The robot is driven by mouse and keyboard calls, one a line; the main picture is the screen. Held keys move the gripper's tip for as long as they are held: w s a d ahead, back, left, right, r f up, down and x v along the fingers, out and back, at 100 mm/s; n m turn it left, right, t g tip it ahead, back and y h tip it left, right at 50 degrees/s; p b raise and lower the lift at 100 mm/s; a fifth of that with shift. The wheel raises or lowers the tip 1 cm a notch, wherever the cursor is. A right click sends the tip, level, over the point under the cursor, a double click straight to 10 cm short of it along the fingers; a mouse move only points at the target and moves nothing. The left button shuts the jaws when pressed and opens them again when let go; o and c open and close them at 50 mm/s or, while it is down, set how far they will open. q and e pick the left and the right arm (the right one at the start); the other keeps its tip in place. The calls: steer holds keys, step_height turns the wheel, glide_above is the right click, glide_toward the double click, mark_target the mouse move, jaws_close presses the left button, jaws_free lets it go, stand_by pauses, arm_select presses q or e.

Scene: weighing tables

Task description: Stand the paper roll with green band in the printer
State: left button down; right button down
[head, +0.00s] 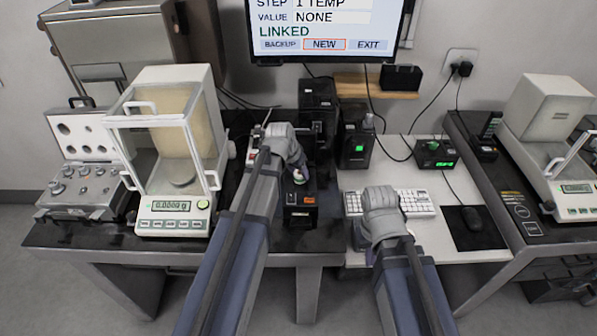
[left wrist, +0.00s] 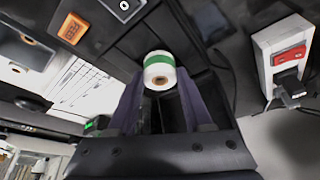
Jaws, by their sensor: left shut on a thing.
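The paper roll with green band (left wrist: 159,72) is held between the fingers of my left gripper (left wrist: 160,95) in the left wrist view. It is white with a green stripe around it, and its cored end shows. In the head view the roll (head: 299,178) is a small white and green spot over the black printer (head: 301,215), which has an orange label. I cannot tell whether the roll touches the printer. My left gripper (head: 297,166) is over the printer in the head view. My right gripper (head: 378,200) is over the white keyboard, its fingers hidden by the wrist.
A glass-sided balance (head: 174,150) and an open case of weights (head: 85,165) stand at the left. A keyboard (head: 415,203), a mouse (head: 472,217) and a small green-lit display (head: 436,152) are on the right. Black devices (head: 318,105) stand behind the printer. A power socket (left wrist: 287,55) shows in the wrist view.

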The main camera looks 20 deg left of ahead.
arm_select(q)
steer(key=shift+f+b, duration=0.35)
steer(key=shift+f, duration=0.05)
jaws_free()
stand_by(0.5)
steer(key=shift+r, duration=0.1)
steer(key=d+p+v, duration=0.1)
steer(key=p+v, duration=0.6)
steer(key=shift+a+r, duration=0.25)
steer(key=shift+a, duration=0.25)
stand_by(0.6)
steer(key=shift+s, duration=0.1)
steer(key=s+d+g+y, duration=0.1)
steer(key=s+d+g, duration=0.1)
steer(key=s+d, duration=0.5)
steer(key=s+d+f+g+y, duration=0.1)
steer(key=s+d+g, duration=0.1)
steer(key=s+d, duration=0.5)
steer(key=s, duration=0.6)
steer(key=shift+s+d+f+g+y, duration=0.2)
steer(key=shift+s+f+g+y, duration=0.1)
steer(key=shift+g+y, duration=0.1)
